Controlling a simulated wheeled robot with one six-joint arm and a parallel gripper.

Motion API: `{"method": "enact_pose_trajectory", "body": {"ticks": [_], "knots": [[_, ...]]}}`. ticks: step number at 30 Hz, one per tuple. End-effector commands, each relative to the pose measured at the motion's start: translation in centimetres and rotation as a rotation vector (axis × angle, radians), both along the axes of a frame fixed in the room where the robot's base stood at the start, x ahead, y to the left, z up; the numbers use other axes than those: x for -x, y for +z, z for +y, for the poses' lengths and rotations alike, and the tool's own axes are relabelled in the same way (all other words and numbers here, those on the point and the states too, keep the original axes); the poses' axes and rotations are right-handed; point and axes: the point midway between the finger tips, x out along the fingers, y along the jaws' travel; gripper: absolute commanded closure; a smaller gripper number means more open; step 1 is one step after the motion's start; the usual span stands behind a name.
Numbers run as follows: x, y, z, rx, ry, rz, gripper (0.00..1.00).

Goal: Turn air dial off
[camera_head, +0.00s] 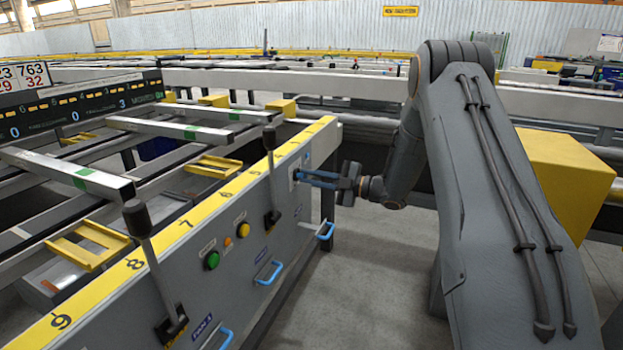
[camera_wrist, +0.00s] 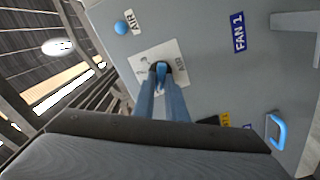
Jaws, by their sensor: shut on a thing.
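The air dial (camera_wrist: 160,66) sits on a white marked plate (camera_wrist: 146,54) on the grey side panel, seen in the wrist view. My gripper (camera_wrist: 160,72) is shut on the dial, its two blue fingers reaching straight to it. The fingers cover most of the dial, so I cannot tell its exact setting.
Along the panel are a black lever (camera_head: 271,180), a nearer lever (camera_head: 150,260), a green button (camera_head: 212,260), a yellow button (camera_head: 243,230) and blue handles (camera_head: 269,272). A yellow box (camera_head: 565,175) stands behind my arm. The floor (camera_head: 350,270) beside the panel is clear.

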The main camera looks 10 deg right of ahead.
Motion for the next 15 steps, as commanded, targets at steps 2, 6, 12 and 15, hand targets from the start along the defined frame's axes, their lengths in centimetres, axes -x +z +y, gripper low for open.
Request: {"method": "enact_pose_trajectory", "body": {"ticks": [2, 6, 12, 15], "knots": [[0.22, -0.16, 0.13, -0.001, 0.005, 0.003, 1.0], [0.23, -0.17, 0.13, -0.001, 0.005, 0.003, 1.0], [0.19, -0.16, 0.11, -0.001, 0.004, 0.004, 0.7], [0.14, -0.12, 0.04, -0.001, 0.003, 0.003, 0.7]]}}
